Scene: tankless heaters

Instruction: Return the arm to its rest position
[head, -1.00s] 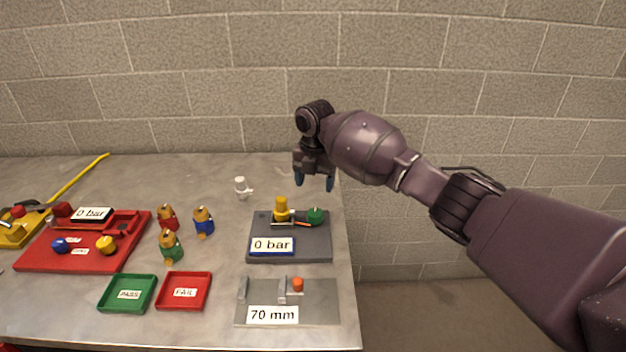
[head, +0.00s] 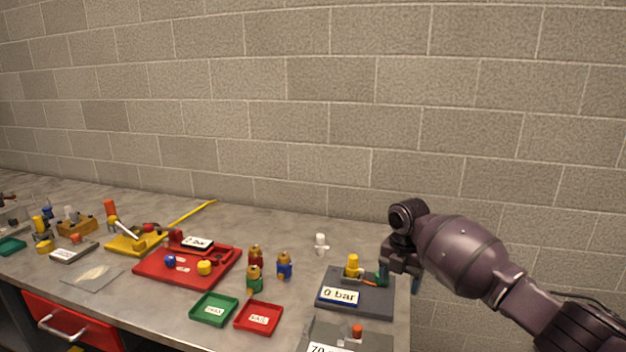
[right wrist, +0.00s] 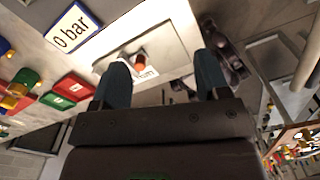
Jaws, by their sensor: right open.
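My right gripper (head: 401,276) is at the right end of the bench, beside the dark grey test block with the "0 bar" label (head: 340,296). In the right wrist view its two blue fingers (right wrist: 160,85) are apart with nothing held between them. The grey plate with the "70 mm" label and an orange knob (right wrist: 140,62) lies beyond the fingertips in that view. In the head view part of the dark block's right side is hidden behind the gripper. My left gripper is not in view.
A white fitting (head: 320,244) stands behind the dark block. Several small coloured valves (head: 254,280) stand left of it, with a green tray (head: 214,310) and a red tray (head: 259,318) in front. A red board (head: 150,268) lies further left. A block wall closes the back.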

